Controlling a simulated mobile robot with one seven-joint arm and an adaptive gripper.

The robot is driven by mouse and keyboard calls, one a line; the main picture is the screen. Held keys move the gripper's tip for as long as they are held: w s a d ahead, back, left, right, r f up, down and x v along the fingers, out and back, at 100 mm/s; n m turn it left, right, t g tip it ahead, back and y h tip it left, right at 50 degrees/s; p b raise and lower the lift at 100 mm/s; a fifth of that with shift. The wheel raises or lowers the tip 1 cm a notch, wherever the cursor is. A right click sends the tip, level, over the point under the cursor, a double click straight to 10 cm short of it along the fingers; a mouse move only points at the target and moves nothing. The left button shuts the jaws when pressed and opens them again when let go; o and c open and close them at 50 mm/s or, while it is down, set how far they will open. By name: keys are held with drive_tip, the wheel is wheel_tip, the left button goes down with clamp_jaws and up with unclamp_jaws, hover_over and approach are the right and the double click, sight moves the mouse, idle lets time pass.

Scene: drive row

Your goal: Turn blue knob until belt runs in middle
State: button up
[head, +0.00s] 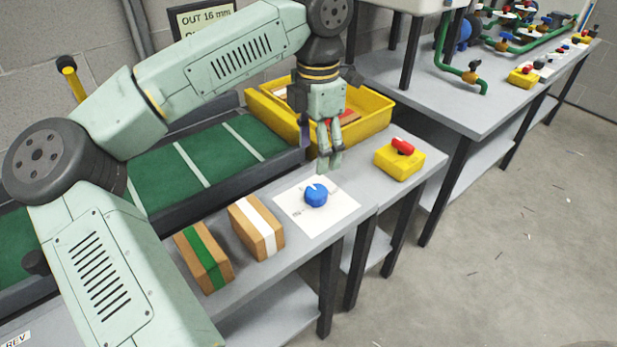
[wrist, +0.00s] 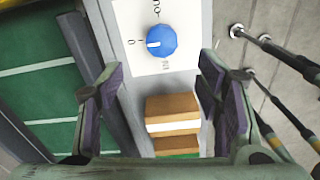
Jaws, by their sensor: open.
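The blue knob (head: 316,196) sits on a white plate (head: 331,218) on the grey bench. It also shows at the top of the wrist view (wrist: 161,39), where its white mark points left, towards a printed 0. The other print is too small or turned to read surely. My gripper (head: 329,168) points down above the bench, just behind the knob in the head view. In the wrist view its two fingers (wrist: 160,78) are apart with nothing between them. The green belt (head: 205,158) with white cross stripes lies left of the knob; whether it moves cannot be told.
Two boxes, one with a green band (head: 204,258) and one with a white band (head: 257,228), stand near the knob. A yellow box with a red knob (head: 399,160) is to the right. A yellow bin (head: 375,119) stands behind. A sign (head: 203,20) reads "OUT 16 mm".

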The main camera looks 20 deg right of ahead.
sight(316, 191)
wheel_tip(316, 191, down, 10)
drive_tip(key=shift+s+r+p, duration=0.1)
drive_tip(key=shift+s+p, duration=0.05)
drive_tip(key=shift+p, duration=0.75)
drive_tip(key=shift+c, duration=0.5)
drive_tip(key=c, duration=1.1)
